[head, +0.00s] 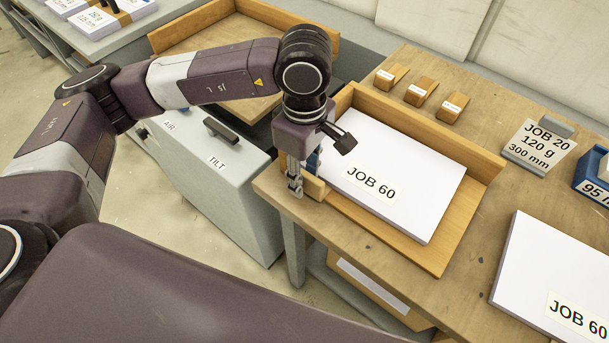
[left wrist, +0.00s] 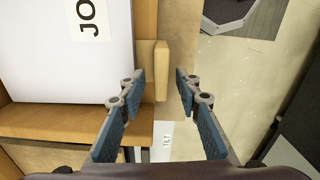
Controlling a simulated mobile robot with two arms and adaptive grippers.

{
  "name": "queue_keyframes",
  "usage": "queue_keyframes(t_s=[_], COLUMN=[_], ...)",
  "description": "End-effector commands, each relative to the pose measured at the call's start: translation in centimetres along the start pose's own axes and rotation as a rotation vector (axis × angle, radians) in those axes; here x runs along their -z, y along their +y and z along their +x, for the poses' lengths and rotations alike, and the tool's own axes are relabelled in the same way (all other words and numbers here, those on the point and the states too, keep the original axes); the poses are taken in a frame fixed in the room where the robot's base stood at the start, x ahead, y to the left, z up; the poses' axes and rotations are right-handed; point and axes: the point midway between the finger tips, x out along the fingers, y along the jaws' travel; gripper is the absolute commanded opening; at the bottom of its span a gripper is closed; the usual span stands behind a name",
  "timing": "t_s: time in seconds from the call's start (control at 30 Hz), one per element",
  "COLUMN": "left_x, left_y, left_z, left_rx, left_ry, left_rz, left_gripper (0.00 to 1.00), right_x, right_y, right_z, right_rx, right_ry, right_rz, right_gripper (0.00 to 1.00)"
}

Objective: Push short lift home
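A white paper stack labelled JOB 60 (head: 395,190) lies in a shallow wooden tray (head: 470,220) on the bench; it also shows in the left wrist view (left wrist: 65,60). My left gripper (head: 294,188) is low at the tray's left side, beside a small upright wooden block (head: 316,187). In the left wrist view my left gripper (left wrist: 161,85) has its fingers apart, with the wooden block (left wrist: 161,70) in the gap between them. I cannot tell whether either finger touches the block. A second JOB 60 stack (head: 550,270) lies at the bench's right. My right gripper is not in view.
Three small labelled wooden blocks (head: 421,92) stand behind the tray. A grey cabinet marked AIR and TILT (head: 215,180) stands left of the bench, below another wooden tray (head: 190,32).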

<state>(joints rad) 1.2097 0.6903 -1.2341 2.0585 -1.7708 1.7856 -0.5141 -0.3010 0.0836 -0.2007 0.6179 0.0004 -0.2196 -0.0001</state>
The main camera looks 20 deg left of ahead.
Motion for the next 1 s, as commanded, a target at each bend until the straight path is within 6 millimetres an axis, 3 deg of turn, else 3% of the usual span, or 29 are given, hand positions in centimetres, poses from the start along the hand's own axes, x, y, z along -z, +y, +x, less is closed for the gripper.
queue_keyframes(t_s=[0.3, 0.5, 0.7, 1.0], left_x=[0.0, 0.0, 0.0, 0.0], left_y=[0.1, 0.1, 0.0, 0.0], left_z=[-6.8, -9.9, -11.0, -11.1], left_rx=[-0.009, -0.007, -0.005, -0.005], left_ry=[0.000, 0.000, 0.000, 0.000], left_rz=[0.000, -0.002, -0.002, -0.002], left_gripper=[0.32, 0.32, 0.32, 0.32], right_x=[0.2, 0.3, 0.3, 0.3], right_y=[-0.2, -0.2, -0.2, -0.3], right_z=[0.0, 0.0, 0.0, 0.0], right_rx=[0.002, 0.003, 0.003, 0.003], right_ry=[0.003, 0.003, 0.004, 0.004], right_rz=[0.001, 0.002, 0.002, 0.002], right_gripper=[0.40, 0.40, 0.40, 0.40])
